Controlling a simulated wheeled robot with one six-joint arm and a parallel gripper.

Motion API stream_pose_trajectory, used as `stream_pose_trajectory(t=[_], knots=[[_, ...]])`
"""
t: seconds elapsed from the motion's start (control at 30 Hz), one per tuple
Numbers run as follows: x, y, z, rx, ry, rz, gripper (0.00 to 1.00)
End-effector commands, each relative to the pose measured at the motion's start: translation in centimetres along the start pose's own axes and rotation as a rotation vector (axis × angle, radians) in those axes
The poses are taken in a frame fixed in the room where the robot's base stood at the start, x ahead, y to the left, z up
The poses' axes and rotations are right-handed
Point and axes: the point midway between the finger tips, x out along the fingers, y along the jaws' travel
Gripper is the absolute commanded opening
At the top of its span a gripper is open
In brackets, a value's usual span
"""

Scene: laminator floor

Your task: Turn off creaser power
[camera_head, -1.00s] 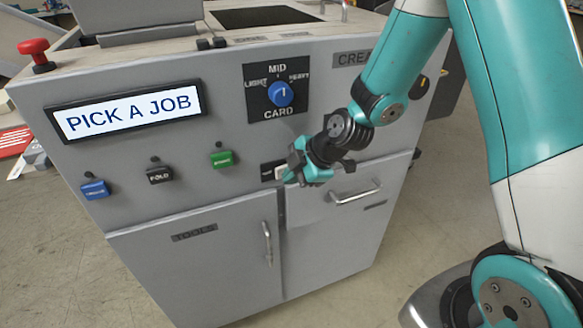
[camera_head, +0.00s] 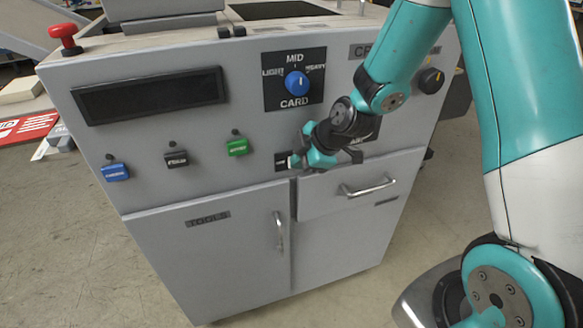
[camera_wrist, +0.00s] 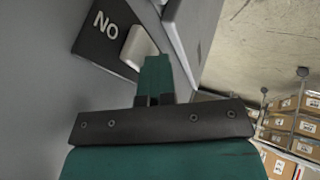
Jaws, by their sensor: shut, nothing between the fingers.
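The creaser (camera_head: 240,190) is a grey cabinet, and its display (camera_head: 150,95) is dark and blank. Its power switch is a pale rocker on a small black plate (camera_head: 281,162) right of the green button. In the wrist view the rocker (camera_wrist: 136,46) sits on a black plate lettered "NO". My gripper (camera_head: 300,160) is shut and empty, its fingertips at the rocker's edge. The wrist view shows the closed teal fingers (camera_wrist: 156,68) touching or almost touching the rocker, partly covering it.
Blue (camera_head: 115,172), black (camera_head: 176,158) and green (camera_head: 237,147) buttons line the panel. A blue knob (camera_head: 296,83) is above, a red stop button (camera_head: 65,36) at top left. Drawer handle (camera_head: 367,187) and door handle (camera_head: 278,237) protrude below. Floor in front is clear.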

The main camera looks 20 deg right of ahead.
Motion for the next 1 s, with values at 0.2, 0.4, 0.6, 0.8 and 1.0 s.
stream_pose_trajectory(t=[0.2, 0.4, 0.6, 0.8, 1.0], knots=[[0.5, 0.6, -0.7, -0.011, 0.013, 0.017, 0.00], [0.4, 0.6, -0.8, -0.012, 0.015, 0.016, 0.00], [0.3, 0.7, -0.3, -0.011, 0.016, 0.018, 0.00], [-0.2, 0.9, 0.8, -0.008, 0.009, 0.020, 0.00], [-0.5, 1.1, 1.5, -0.005, -0.001, 0.024, 0.00]])
